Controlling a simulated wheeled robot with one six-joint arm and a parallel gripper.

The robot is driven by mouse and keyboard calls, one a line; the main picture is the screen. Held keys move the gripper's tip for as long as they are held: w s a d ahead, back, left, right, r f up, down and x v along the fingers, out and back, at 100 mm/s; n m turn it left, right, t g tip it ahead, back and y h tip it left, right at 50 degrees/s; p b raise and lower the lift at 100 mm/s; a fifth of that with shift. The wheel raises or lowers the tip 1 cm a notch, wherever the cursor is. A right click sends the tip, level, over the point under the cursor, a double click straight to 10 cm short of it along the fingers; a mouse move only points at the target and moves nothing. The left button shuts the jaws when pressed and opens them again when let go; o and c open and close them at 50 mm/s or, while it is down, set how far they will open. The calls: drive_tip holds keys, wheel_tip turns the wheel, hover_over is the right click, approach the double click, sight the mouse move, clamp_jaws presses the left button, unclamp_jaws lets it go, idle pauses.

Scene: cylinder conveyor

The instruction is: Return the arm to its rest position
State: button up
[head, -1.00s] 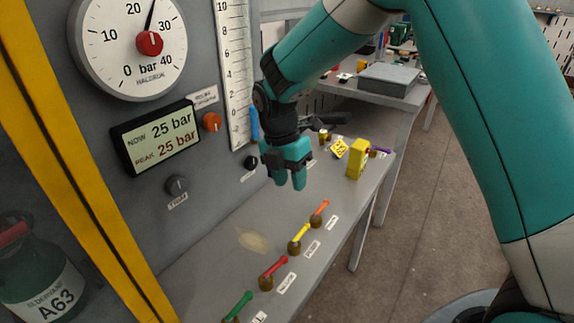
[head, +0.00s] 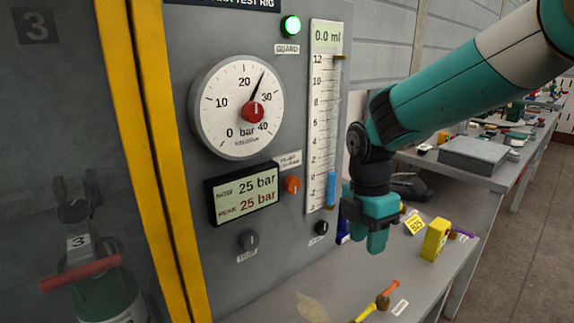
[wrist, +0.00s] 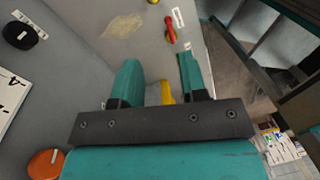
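My gripper (head: 376,247) is teal with a dark wrist. In the head view it points down in front of the grey test rig panel, above the bench. In the wrist view its two teal fingers (wrist: 158,78) stand apart with a gap between them. I see nothing held. My arm reaches in from the upper right.
The panel carries a pressure gauge (head: 237,107), a display reading 25 bar (head: 242,195), an orange knob (head: 292,184) and a sight tube (head: 323,120). A green guard lamp (head: 290,26) is lit.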

drive_tip(key=s+a+r+m+y, duration=0.1)
drive_tip(key=s+r+m+y, duration=0.1)
drive_tip(key=s+r+m, duration=0.2)
drive_tip(key=s+a+r+m+t+y+p, duration=0.1)
drive_tip(key=s+r+m+y, duration=0.1)
drive_tip(key=s+m, duration=0.9)
drive_tip(key=s+r, duration=0.1)
drive_tip(key=s, duration=0.6)
drive_tip(key=shift+a+r+y, duration=0.2)
drive_tip(key=shift+r+y, duration=0.2)
